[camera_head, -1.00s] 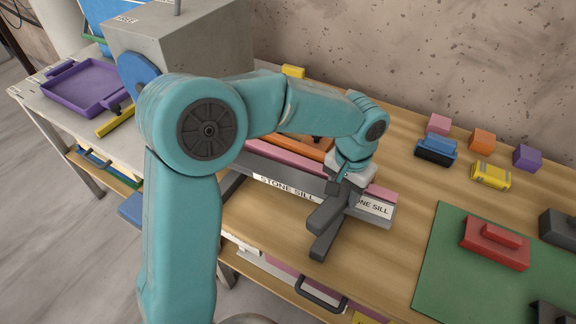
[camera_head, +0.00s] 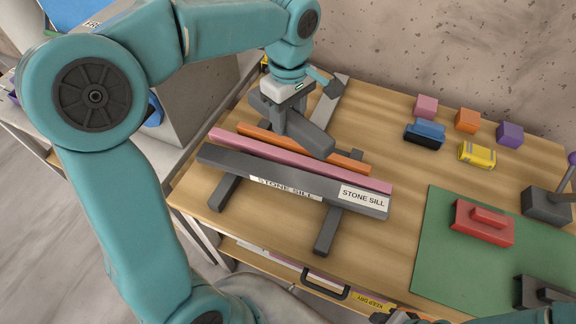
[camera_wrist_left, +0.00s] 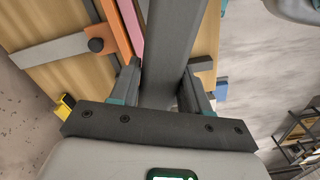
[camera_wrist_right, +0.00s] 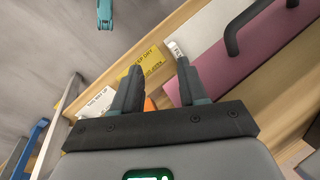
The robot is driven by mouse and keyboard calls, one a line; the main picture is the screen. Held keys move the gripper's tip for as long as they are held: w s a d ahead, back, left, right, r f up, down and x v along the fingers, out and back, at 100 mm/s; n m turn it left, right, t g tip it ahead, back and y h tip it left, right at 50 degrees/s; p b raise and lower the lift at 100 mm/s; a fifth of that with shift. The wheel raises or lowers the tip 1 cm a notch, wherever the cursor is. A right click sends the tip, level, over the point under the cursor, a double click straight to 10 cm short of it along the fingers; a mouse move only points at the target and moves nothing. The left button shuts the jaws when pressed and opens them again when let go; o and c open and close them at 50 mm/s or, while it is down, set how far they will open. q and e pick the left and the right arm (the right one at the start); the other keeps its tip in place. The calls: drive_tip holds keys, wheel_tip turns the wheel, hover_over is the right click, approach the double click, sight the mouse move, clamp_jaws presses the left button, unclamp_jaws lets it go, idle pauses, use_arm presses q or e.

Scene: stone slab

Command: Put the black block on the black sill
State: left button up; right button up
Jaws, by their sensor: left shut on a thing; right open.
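My left gripper (camera_head: 288,112) is shut on a long dark grey bar-like block (camera_head: 312,138), which I take for the black block. It is behind the sill in the head view, over the coloured strips; its height above them is hard to tell. In the left wrist view the block (camera_wrist_left: 168,50) runs out between the fingers. The black sill (camera_head: 230,160) is a long dark bar labelled STONE SILL, lying on two dark supports near the table's front edge. My right gripper (camera_wrist_right: 158,82) is open and empty in the right wrist view, near the front drawers.
A pink strip (camera_head: 260,148) and an orange strip (camera_head: 345,162) lie behind the sill. A pale bar (camera_head: 328,105) lies further back. Several small blocks (camera_head: 467,120), a yellow car-like piece (camera_head: 478,154) and a green mat (camera_head: 415,265) with a red block (camera_head: 484,222) are to the right.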

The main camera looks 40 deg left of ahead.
use_arm(q)
drive_tip(key=p, duration=0.1)
approach(289, 176)
wheel_tip(289, 176, down, 6)
drive_tip(key=shift+r, duration=0.25)
drive_tip(key=shift+f+b, duration=0.45)
drive_tip(key=shift+b, duration=0.25)
drive_tip(key=o, duration=1)
drive_tip(key=shift+o, duration=0.2)
